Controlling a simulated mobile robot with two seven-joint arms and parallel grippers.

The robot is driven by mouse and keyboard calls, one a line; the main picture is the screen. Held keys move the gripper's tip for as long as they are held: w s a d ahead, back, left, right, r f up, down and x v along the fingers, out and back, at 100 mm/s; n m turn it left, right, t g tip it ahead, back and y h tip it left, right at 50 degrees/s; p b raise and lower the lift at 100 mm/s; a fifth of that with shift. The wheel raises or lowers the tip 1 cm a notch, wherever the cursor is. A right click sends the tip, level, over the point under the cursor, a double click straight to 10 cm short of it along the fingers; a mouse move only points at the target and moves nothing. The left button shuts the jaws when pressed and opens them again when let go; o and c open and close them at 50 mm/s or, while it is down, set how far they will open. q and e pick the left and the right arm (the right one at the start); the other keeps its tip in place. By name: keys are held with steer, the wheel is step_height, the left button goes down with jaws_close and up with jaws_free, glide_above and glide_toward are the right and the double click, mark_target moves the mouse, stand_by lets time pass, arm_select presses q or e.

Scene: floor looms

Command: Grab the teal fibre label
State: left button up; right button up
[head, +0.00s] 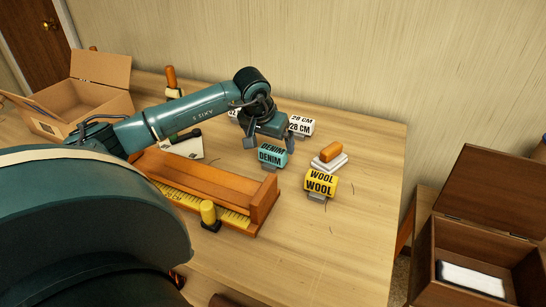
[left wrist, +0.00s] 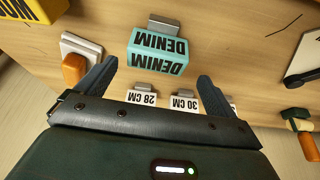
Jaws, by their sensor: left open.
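The teal fibre label (head: 271,156), printed DENIM, stands on the table in a grey clip foot. My left gripper (head: 266,138) is above and just behind it in the head view, jaws open and empty. In the left wrist view the teal label (left wrist: 158,52) shows ahead of the spread fingers (left wrist: 154,84), apart from them and roughly centred across the gap. My right gripper is not in view.
A yellow WOOL label (head: 321,184) and an orange-handled white block (head: 330,158) stand to the right. White labels, including 28 CM (head: 301,126), stand behind. A wooden trough with a yellow rule (head: 225,187) lies in front. An open cardboard box (head: 101,83) is at the left.

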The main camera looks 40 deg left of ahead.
mark_target(273, 149)
arm_select(q)
steer(key=x, duration=0.5)
steer(key=shift+s+d+f, duration=0.15)
steer(key=shift+s+d, duration=0.15)
steer(key=shift+d, duration=0.1)
steer(key=shift+w+f, duration=0.15)
steer(key=shift+f, duration=0.25)
steer(key=shift+r, duration=0.1)
steer(key=c, duration=1.1)
